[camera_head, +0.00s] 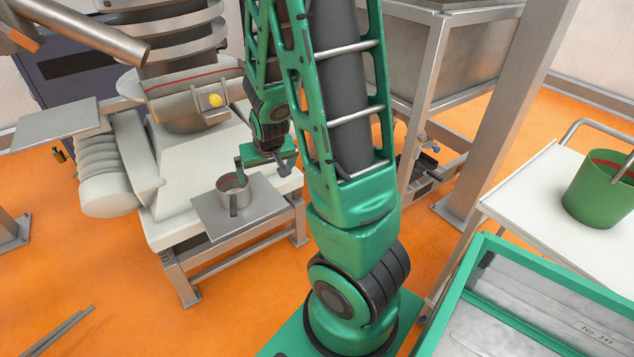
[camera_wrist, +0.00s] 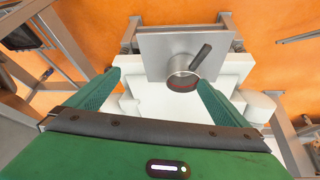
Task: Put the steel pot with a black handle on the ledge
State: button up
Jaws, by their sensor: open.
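The steel pot (camera_head: 235,187) stands upright on a grey steel plate (camera_head: 262,208) at the front of the white machine. Its dark handle (camera_head: 233,207) points toward the viewer. In the wrist view the pot (camera_wrist: 183,68) lies ahead, nearer the right finger, with its handle (camera_wrist: 202,56) pointing up and right. My gripper (camera_head: 264,161) is open and empty, just behind and right of the pot in the head view. One finger overlaps the pot's rim in the picture; I cannot tell if they touch. Which surface is the ledge is unclear; another steel plate (camera_head: 52,124) sticks out at far left.
The white machine (camera_head: 205,150) with a ribbed column stands behind the plate. A steel hopper on a frame (camera_head: 425,60) is at the back. A green bucket (camera_head: 597,190) stands on a white table (camera_head: 527,195) at right, near a green-rimmed bin (camera_head: 455,300).

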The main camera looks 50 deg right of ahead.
jog(key=s+a+r+g+y, duration=0.1)
jog(key=s+r, duration=0.3)
jog(key=s, duration=0.4)
jog(key=s+a+r+g+y, duration=0.1)
jog(key=s+a+r+g, duration=0.1)
jog(key=s+r, duration=0.3)
jog(key=s+a+r+g+y, duration=0.1)
jog(key=s+a+r, duration=0.2)
jog(key=s, duration=0.8)
jog(key=shift+s+a+r+m+g, duration=0.3)
jog(key=shift+s+r+g, duration=0.1)
jog(key=shift+r, duration=0.45)
jog(key=shift+w, duration=0.15)
jog(key=shift+w+f, duration=0.25)
jog(key=shift+w, duration=0.25)
